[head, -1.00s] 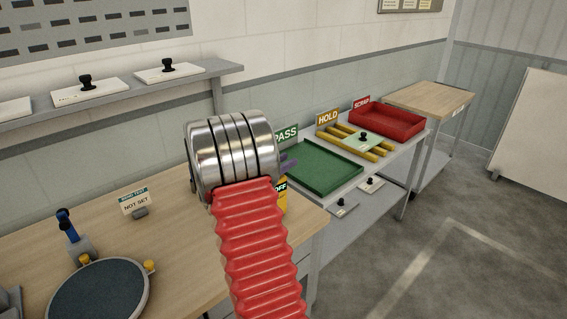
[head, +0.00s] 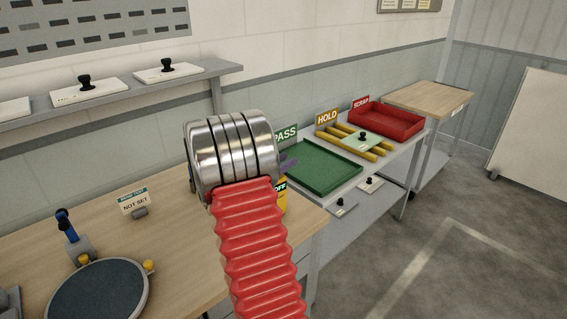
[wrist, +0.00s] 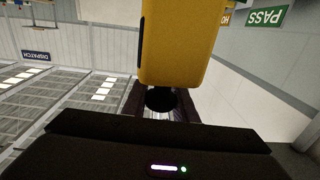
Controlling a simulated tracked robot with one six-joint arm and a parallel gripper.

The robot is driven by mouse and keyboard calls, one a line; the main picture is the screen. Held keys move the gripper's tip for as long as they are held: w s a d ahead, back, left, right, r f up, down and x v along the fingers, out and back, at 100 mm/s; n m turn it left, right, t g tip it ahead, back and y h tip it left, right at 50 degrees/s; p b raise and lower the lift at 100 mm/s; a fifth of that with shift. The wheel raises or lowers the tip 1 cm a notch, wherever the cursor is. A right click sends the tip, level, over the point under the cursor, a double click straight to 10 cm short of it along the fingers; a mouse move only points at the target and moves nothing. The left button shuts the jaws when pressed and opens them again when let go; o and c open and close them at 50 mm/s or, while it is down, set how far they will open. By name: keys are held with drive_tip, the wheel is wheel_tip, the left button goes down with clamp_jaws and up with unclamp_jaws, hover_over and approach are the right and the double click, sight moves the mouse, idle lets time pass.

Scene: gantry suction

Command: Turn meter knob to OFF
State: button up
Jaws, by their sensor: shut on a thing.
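The meter is a yellow box (wrist: 180,45), large in the wrist view just beyond my gripper (wrist: 161,106). A round black knob (wrist: 159,98) shows below the yellow box, between my fingers, and my gripper is shut on it. In the head view my arm hides most of the meter; only a yellow strip (head: 282,199) and a black OFF label (head: 280,187) show at its right edge. The knob and its pointer position are hidden there.
The wooden bench (head: 180,240) holds a dark round turntable (head: 98,294) and a NOT SET sign (head: 134,202). To the right are a green tray (head: 322,168), a yellow rack (head: 375,151) with a plate, and a red tray (head: 390,118). The floor at right is clear.

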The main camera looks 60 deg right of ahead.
drive_tip(key=o, duration=1.1)
drive_tip(key=a, duration=0.4)
drive_tip(key=w+a, duration=0.1)
drive_tip(key=a, duration=0.4)
drive_tip(key=w+a, duration=0.1)
drive_tip(key=a, duration=0.3)
drive_tip(key=shift+w+a+f, duration=0.1)
drive_tip(key=shift+w+a, duration=0.15)
drive_tip(key=shift+a, duration=0.05)
